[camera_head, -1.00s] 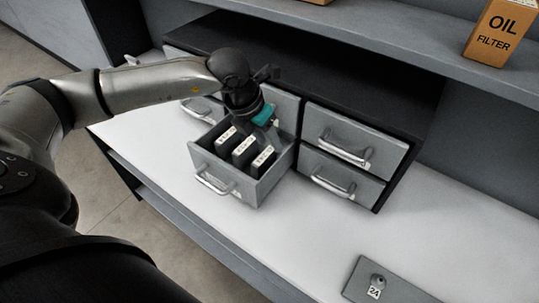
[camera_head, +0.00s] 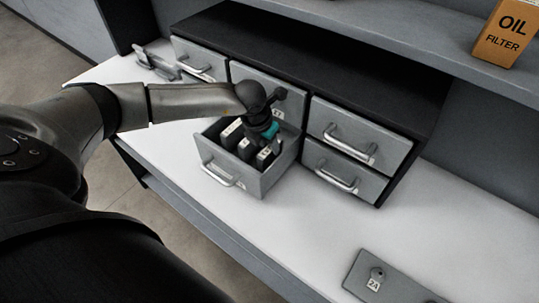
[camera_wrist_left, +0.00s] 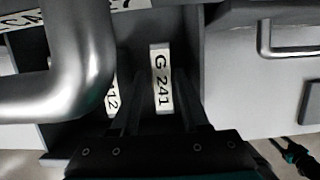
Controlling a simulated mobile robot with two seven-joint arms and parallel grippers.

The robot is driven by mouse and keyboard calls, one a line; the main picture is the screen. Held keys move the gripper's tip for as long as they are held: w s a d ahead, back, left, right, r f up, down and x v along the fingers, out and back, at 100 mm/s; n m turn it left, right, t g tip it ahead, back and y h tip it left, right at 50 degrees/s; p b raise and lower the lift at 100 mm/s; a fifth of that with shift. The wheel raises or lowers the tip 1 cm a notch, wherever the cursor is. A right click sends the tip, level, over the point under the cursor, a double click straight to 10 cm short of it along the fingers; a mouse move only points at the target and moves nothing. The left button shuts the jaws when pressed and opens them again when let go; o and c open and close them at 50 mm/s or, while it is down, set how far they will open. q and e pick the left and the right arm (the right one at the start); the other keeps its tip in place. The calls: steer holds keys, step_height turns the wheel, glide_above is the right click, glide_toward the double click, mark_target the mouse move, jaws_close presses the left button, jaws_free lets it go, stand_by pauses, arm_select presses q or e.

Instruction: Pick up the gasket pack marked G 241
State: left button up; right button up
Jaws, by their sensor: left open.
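The gasket pack marked G 241 (camera_wrist_left: 162,80) stands upright in the open drawer (camera_head: 228,178), its white label facing up in the left wrist view. In the head view it appears to be the rightmost pack (camera_head: 265,158), partly covered by my gripper. My left gripper (camera_head: 268,148) is open and reaches down into the drawer. In the left wrist view its two fingers (camera_wrist_left: 158,112) lie on either side of the G 241 pack. I cannot tell whether they touch it. A neighbouring pack (camera_wrist_left: 111,98) with a label ending in 12 is just left.
The drawer's side walls are close around the packs. Closed drawers (camera_head: 352,135) with bar handles stand beside and behind. A drawer handle (camera_wrist_left: 80,60) looms large in the left wrist view. The white bench (camera_head: 300,230) is mostly clear, with a grey plate (camera_head: 392,280) at lower right.

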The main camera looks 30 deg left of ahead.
mark_target(272, 154)
arm_select(q)
steer(key=shift+x, duration=2.35)
steer(key=shift+s+d+f, duration=0.1)
steer(key=shift+s+f, duration=0.1)
steer(key=shift+f, duration=0.1)
jaws_close()
